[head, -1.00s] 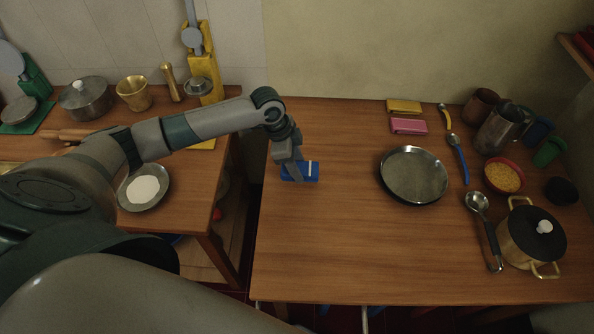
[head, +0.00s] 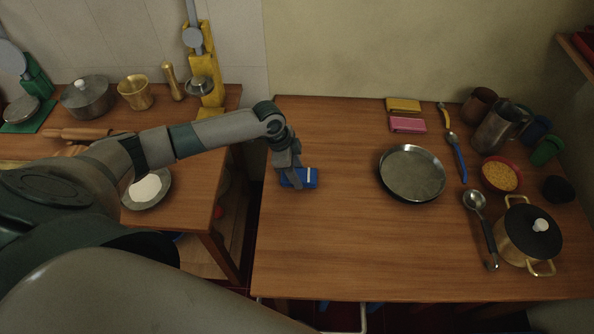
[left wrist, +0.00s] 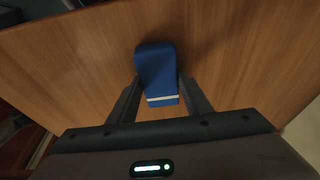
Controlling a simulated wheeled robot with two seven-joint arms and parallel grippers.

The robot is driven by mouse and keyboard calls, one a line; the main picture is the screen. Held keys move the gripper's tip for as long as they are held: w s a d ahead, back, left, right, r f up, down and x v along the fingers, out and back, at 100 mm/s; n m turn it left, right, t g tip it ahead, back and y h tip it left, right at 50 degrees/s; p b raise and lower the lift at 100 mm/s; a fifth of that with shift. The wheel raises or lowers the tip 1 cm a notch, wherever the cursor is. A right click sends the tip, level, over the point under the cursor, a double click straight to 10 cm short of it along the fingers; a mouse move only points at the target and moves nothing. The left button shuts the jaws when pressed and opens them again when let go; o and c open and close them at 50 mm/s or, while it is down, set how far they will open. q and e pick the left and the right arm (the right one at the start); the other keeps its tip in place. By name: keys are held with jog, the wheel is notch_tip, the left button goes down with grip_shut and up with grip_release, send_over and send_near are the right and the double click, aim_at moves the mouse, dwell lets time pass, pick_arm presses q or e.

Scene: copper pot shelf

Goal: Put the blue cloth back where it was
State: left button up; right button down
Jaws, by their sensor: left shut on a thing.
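The blue cloth (head: 308,178) is a folded blue block with a pale stripe, at the left part of the right-hand table. My left gripper (head: 292,180) is shut on it. In the left wrist view the cloth (left wrist: 156,72) sits between the two fingers of the left gripper (left wrist: 158,92), above the wooden table top. I cannot tell whether the cloth touches the table. A yellow folded cloth (head: 403,105) and a pink folded cloth (head: 407,125) lie one in front of the other near the wall. My right gripper is not in view.
A round metal pan (head: 412,172) stands mid-table on the wooden table (head: 340,250). A ladle (head: 480,225), a blue-handled spoon (head: 457,155), a red bowl (head: 501,176) and a lidded pot (head: 529,236) stand right. The table between cloth and pan is clear.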

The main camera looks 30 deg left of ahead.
pick_arm(q)
jog(key=shift+f, duration=0.1)
jog(key=o, duration=1)
jog(key=shift+a+r, duration=0.1)
jog(key=shift+r, duration=0.4)
jog(key=b+v, duration=0.2)
jog(key=v, duration=0.9)
jog(key=shift+b, duration=0.3)
jog(key=shift+s+r, duration=0.1)
